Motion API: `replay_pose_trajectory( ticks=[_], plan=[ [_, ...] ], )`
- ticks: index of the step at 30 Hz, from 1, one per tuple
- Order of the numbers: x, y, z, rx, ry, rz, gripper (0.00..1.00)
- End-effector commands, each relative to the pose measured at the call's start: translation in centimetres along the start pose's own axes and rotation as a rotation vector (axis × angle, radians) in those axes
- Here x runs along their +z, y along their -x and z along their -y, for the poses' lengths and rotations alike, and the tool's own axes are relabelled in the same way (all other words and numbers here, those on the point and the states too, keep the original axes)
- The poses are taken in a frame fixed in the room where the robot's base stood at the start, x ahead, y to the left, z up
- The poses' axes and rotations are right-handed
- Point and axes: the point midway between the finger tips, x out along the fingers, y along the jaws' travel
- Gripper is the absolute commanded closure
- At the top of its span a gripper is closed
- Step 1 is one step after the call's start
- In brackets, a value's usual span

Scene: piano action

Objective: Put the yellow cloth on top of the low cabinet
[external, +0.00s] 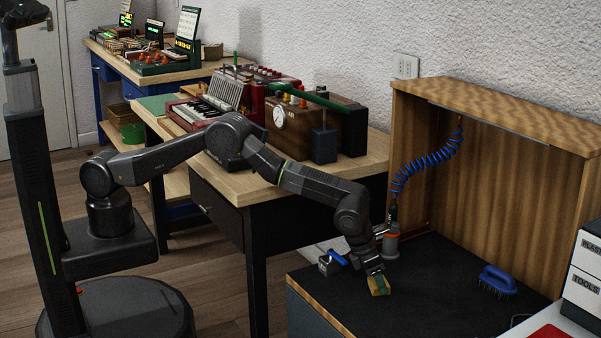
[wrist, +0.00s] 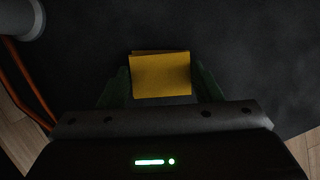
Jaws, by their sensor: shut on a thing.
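The yellow cloth (external: 379,285) is a small folded piece at the end of my arm. In the wrist view the cloth (wrist: 160,76) lies between the two dark green fingers of my gripper (wrist: 163,86). My gripper (external: 377,279) is shut on it, pointing down over the black top of a low cabinet (external: 430,300) with a wooden front edge. I cannot tell whether the cloth touches that top. The black surface also fills most of the wrist view (wrist: 240,50).
A wooden hood (external: 490,180) stands behind the black top, with a blue coiled hose (external: 428,160). A blue brush (external: 497,280) lies to the right. A blue-handled tool (external: 332,262) is left of my gripper. White drawers (external: 585,270) stand far right. The front middle is clear.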

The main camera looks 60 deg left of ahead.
Motion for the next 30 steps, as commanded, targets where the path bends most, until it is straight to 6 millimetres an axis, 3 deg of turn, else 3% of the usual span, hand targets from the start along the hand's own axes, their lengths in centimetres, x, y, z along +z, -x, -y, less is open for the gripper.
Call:
replay_pose_trajectory(
  ticks=[8, 9, 12, 23, 30],
  plan=[
    [-0.1, -0.2, 0.0, 0.0, 0.0, 0.001, 0.63],
    [0.0, -0.1, 0.0, -0.001, 0.0, 0.001, 0.38],
    [0.0, -0.1, 0.0, 0.0, 0.0, 0.001, 0.2],
    [0.2, 0.5, 0.0, -0.001, 0.0, 0.002, 0.2],
    [0.3, 4.4, 0.1, -0.002, -0.001, 0.004, 0.2]
  ],
)
